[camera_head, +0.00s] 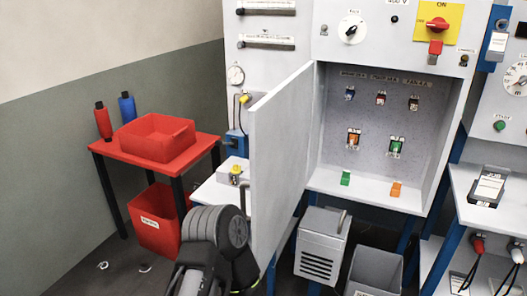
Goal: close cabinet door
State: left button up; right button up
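The grey cabinet (310,195) stands open in the middle of the head view. Its grey door (280,160) is hinged on the left side of the opening and swung out toward me. Inside are several small coloured switches and connectors on the back wall, with a green piece (346,178) and an orange piece (396,188) on its floor. A dark arm of mine is at the bottom, just left of the door's lower edge; its gripper's fingers cannot be made out. I cannot tell whether the arm touches the door. No other gripper shows.
A red table (205,143) with a red bin (157,138) stands at the left. A grey box (321,245) with slots and a grey bin (375,270) sit below the cabinet. A shelf (463,180) with a black device (488,187) is at the right.

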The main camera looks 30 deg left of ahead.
aim_at(279, 124)
jog(key=j+z, duration=0.1)
jog(key=j, duration=0.75)
jog(key=j+z, duration=0.15)
jog(key=j, duration=0.7)
jog(key=k+j+z, duration=0.1)
jog(key=j, duration=0.75)
jog(key=k, duration=0.05)
